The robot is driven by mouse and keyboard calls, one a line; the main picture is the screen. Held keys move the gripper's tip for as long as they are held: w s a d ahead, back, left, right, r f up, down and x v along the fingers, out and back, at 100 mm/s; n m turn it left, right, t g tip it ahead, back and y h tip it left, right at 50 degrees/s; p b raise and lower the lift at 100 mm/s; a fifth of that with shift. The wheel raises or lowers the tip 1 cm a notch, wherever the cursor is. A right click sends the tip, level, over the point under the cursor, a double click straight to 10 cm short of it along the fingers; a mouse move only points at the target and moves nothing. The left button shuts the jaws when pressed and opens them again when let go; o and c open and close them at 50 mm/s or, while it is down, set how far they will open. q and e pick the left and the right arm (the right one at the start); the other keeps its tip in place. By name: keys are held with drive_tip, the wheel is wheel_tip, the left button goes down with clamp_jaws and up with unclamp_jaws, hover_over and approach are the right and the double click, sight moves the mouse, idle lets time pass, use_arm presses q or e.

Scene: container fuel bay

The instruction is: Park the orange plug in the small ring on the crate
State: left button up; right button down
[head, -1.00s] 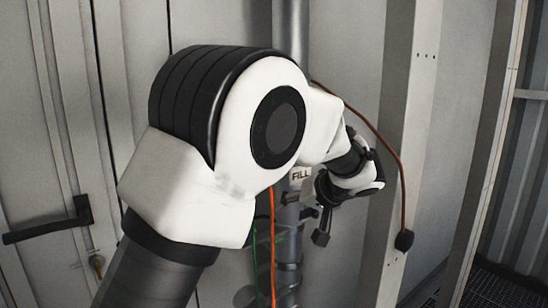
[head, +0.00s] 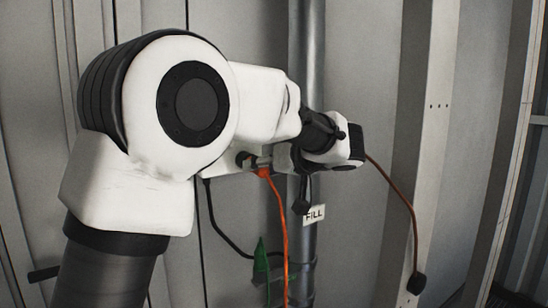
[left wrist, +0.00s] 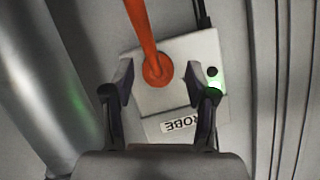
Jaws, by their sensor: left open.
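The orange plug (head: 263,172) sits on a pale box (left wrist: 178,105) whose partly cut label reads "ROBE". In the left wrist view the plug (left wrist: 157,72) lies between my open fingers, with its orange cable running up out of the picture. My left gripper (left wrist: 159,78) is open, and I see no contact between its fingers and the plug. In the head view my left gripper (head: 268,160) is at the plug, partly hidden by my arm. The small ring and the crate are not in view. My right gripper is not in view.
A vertical pipe (head: 305,80) with a FILL label (head: 314,214) stands behind my wrist. A green connector (head: 260,255) hangs below the orange plug. A brown cable with a black end (head: 416,284) hangs at the right. A green light (left wrist: 216,82) glows on the box.

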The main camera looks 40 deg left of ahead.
use_arm(q)
drive_tip(key=shift+d+f, duration=0.1)
drive_tip(key=shift+w, duration=0.1)
drive_tip(key=c, duration=0.4)
clamp_jaws()
drive_tip(key=shift+d, duration=0.1)
drive_tip(key=shift+d+f+b, duration=0.1)
drive_tip(key=shift+d+b, duration=0.2)
drive_tip(key=shift+b, duration=0.2)
drive_tip(key=shift+s+d+b, duration=0.25)
drive_tip(key=shift+d+b, duration=0.05)
drive_tip(key=shift+d, duration=0.3)
drive_tip(key=shift+s+d+b, duration=0.25)
drive_tip(key=shift+d+b, duration=0.05)
drive_tip(key=shift+d, duration=0.25)
